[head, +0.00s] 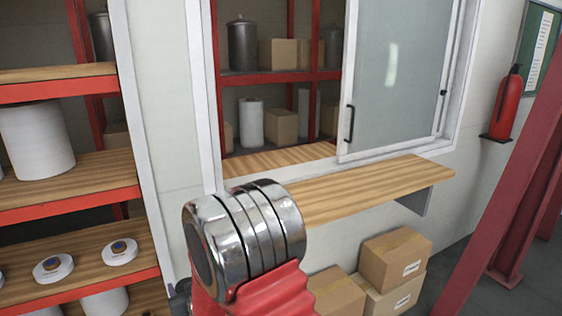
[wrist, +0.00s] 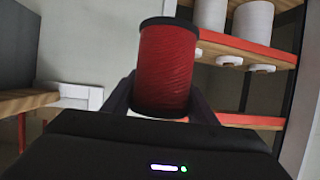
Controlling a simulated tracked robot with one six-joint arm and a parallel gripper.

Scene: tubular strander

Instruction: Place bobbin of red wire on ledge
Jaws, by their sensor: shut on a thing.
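The bobbin of red wire (wrist: 167,68) shows in the wrist view, upright to slightly tilted, with dark flanges at both ends. My gripper (wrist: 160,98) is shut on the bobbin, with a dark finger at either side of it. In the head view my arm hides the gripper and the bobbin. The wooden ledge (head: 372,188) juts from the wall below the service window, to the right of my arm, and its visible top is empty. My arm covers its left end. A wooden surface, perhaps the ledge, shows at the left of the wrist view (wrist: 25,101).
A sliding glass pane (head: 398,78) covers the window's right half; the left half is open. Cardboard boxes (head: 397,257) stand below the ledge. A red-edged shelf (head: 75,190) with white spools is at the left. A fire extinguisher (head: 505,105) and a red post (head: 510,170) are at the right.

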